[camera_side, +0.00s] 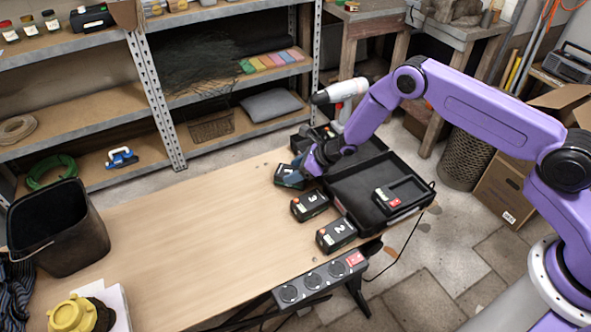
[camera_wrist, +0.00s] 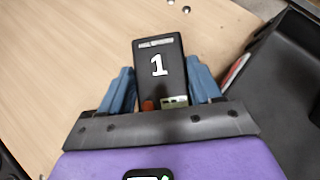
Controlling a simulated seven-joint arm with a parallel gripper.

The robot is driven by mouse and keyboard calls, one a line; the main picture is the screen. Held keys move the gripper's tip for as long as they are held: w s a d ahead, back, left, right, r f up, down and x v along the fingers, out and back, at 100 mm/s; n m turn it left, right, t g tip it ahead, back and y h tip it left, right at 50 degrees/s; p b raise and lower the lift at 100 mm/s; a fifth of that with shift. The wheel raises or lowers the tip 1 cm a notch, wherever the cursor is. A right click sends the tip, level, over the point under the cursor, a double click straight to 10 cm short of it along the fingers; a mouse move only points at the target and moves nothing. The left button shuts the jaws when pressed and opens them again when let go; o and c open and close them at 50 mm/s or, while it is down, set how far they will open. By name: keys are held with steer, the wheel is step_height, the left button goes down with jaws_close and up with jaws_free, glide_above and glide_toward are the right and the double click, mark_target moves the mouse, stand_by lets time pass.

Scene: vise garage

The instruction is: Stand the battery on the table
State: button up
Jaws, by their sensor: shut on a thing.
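A black battery marked 1 (camera_wrist: 158,65) sits between the two blue fingers of my gripper (camera_wrist: 160,88) in the wrist view, with its numbered face toward the camera. My gripper is shut on it. In the side view my gripper (camera_side: 297,174) is low over the far right part of the wooden table (camera_side: 190,235), beside the black case. The battery is mostly hidden there by the fingers, and I cannot tell whether it touches the table. Batteries marked 3 (camera_side: 310,205) and 2 (camera_side: 336,235) lie on the table nearer the camera.
An open black case (camera_side: 350,208) on the table's right holds a black device with a red part (camera_side: 388,197). A drill (camera_side: 340,92) stands behind my gripper. A power strip (camera_side: 318,280) is at the front edge. A black bin (camera_side: 55,228) stands left. The table's middle is clear.

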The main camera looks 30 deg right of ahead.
steer(key=shift+f, duration=0.1)
steer(key=o, duration=1.6)
steer(key=shift+c, duration=0.2)
steer(key=v, duration=1.2)
